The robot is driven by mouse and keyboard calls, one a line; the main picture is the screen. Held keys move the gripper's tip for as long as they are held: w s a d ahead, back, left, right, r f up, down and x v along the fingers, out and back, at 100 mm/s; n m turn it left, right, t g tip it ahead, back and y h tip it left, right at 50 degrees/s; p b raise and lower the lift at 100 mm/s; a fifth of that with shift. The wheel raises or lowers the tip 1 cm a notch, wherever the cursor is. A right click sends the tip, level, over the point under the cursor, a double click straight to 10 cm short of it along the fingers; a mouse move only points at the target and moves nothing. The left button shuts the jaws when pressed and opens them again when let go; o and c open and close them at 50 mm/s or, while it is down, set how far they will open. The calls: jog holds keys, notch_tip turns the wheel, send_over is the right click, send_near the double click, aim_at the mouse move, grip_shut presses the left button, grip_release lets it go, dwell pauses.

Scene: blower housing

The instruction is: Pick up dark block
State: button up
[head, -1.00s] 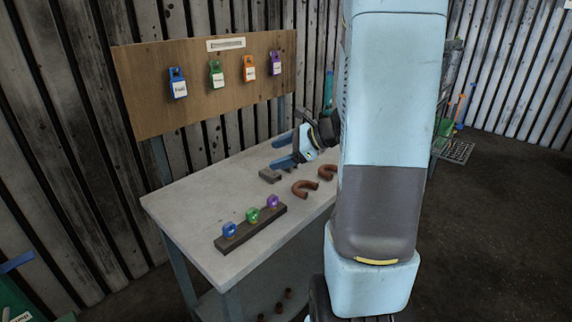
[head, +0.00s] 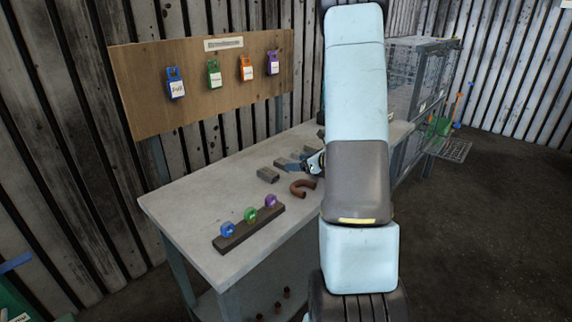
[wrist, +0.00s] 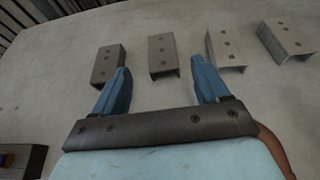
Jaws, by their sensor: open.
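Several blocks with holes lie in a row on the bench. In the wrist view the leftmost block (wrist: 108,66) is dark grey-brown, and a similar dark block (wrist: 163,55) is beside it. To the right are two lighter grey channel-shaped blocks (wrist: 225,48) and (wrist: 287,38). My gripper (wrist: 161,76) is open and empty, with blue fingers. The second block lies ahead of the gap between the fingers. The left finger overlaps the leftmost block's lower right edge in the picture; I cannot tell if they touch. In the head view my gripper (head: 290,164) is low over the bench, behind the nearest block (head: 268,175).
A brown curved pipe (head: 303,188) lies right of the nearest block. A dark bar (head: 236,237) with blue, green and purple rings sits at the bench's front. A board (head: 150,95) with coloured tags stands behind. A wire cage (head: 412,75) is at the back right.

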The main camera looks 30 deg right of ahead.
aim_at(283, 161)
jog(key=shift+r+x, duration=0.1)
jog(key=shift+x, duration=1.8)
jog(key=shift+r+x, duration=0.15)
jog(key=shift+x, duration=1.75)
jog(key=shift+w+d, duration=0.1)
jog(key=shift+d, duration=0.05)
jog(key=c, duration=1.2)
